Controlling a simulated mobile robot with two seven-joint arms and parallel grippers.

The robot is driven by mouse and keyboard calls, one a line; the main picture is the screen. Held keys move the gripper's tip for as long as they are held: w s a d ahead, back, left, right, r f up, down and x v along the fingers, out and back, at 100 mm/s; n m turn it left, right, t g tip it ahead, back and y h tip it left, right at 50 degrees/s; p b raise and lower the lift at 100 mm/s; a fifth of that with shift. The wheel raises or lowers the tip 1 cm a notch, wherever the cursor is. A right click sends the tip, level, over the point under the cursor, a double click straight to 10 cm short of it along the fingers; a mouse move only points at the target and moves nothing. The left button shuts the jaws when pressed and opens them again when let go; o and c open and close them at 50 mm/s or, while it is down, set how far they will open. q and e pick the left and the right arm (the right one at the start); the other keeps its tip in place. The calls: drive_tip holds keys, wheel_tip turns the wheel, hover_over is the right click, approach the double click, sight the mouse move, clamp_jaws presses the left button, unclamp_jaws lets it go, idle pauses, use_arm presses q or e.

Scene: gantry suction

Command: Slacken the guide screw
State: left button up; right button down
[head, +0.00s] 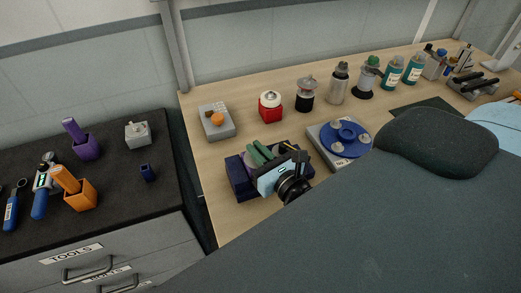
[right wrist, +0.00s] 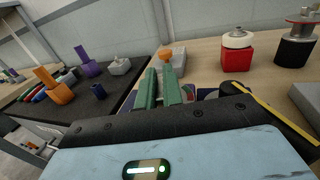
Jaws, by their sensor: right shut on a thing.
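My right gripper (head: 259,153), with green fingers and a light blue body, is over a dark blue block (head: 238,180) on the wooden bench. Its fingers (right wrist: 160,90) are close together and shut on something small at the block. I take this to be the guide screw, but the fingers and gripper body hide it, so its shape and seating cannot be told. In the right wrist view, the block shows only in part behind the gripper body. My left gripper is not in view.
A grey block with an orange knob (head: 217,119) stands behind the gripper. A blue disc fixture (head: 346,132) is close on its right. A red block (head: 270,107) and several bottles line the back.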

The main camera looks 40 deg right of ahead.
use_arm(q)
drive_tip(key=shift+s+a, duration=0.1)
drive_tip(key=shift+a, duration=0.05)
use_arm(e)
drive_tip(key=shift+f+n+y, duration=0.2)
drive_tip(key=shift+n+y, duration=0.1)
drive_tip(key=shift+y, duration=0.1)
drive_tip(key=c, duration=1.6)
unclamp_jaws()
drive_tip(key=shift+o, duration=0.3)
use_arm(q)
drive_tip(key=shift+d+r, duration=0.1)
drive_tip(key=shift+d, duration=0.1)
use_arm(e)
drive_tip(key=shift+r, duration=0.1)
